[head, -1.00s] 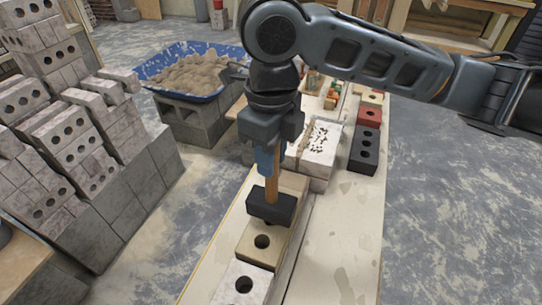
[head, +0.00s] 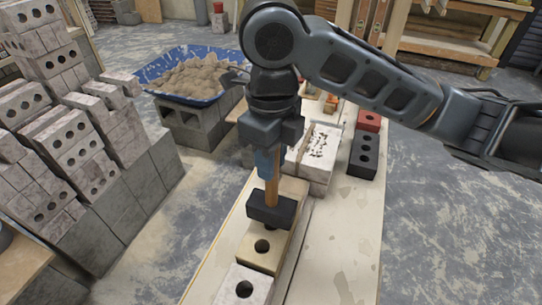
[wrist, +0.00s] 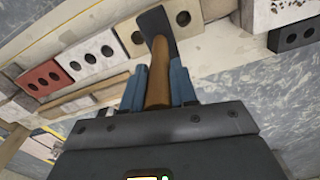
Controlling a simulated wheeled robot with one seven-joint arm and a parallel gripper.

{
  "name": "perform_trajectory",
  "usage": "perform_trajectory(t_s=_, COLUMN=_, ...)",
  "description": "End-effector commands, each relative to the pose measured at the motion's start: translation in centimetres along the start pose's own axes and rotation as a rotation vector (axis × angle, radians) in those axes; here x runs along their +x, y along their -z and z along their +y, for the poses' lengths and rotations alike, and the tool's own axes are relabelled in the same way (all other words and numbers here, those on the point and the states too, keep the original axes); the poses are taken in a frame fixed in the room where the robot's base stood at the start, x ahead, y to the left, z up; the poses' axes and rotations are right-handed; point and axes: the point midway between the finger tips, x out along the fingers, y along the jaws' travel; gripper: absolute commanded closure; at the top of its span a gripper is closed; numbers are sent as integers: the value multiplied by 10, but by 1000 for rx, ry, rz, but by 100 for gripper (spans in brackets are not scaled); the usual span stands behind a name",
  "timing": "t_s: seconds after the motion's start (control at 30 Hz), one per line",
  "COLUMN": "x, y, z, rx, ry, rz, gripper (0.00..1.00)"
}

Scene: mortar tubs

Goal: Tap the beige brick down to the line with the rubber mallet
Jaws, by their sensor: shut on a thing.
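My gripper (head: 269,158) is shut on the handle of the rubber mallet, which hangs upright with its black head (head: 271,211) down. The wooden handle (wrist: 159,75) also shows between my blue fingers in the wrist view. The beige brick (head: 256,259), with round holes, lies in the row below the mallet; it also shows in the wrist view (wrist: 129,42). The head covers part of the brick's top. I cannot tell whether it touches the brick or is slightly above it. I cannot make out the line clearly.
A white brick (head: 239,291) lies at the near end of the row. A white block (head: 316,150), a black brick (head: 364,155) and a red brick (head: 369,121) stand farther back. A blue mortar tub (head: 195,92) and stacked grey bricks (head: 85,150) are at left.

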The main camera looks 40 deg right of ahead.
Motion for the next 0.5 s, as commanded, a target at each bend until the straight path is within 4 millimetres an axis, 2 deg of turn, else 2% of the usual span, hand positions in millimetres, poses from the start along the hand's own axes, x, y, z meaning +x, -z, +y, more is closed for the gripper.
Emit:
perform_trajectory(t_s=0.17, x=7, y=0, z=0, rx=0, ry=0, rz=-1, gripper=100)
perform_trajectory(t_s=0.4, x=45, y=0, z=0, rx=1, ry=0, rz=-1, gripper=100)
perform_trajectory(t_s=0.5, x=33, y=0, z=0, rx=1, ry=0, rz=-1, gripper=100)
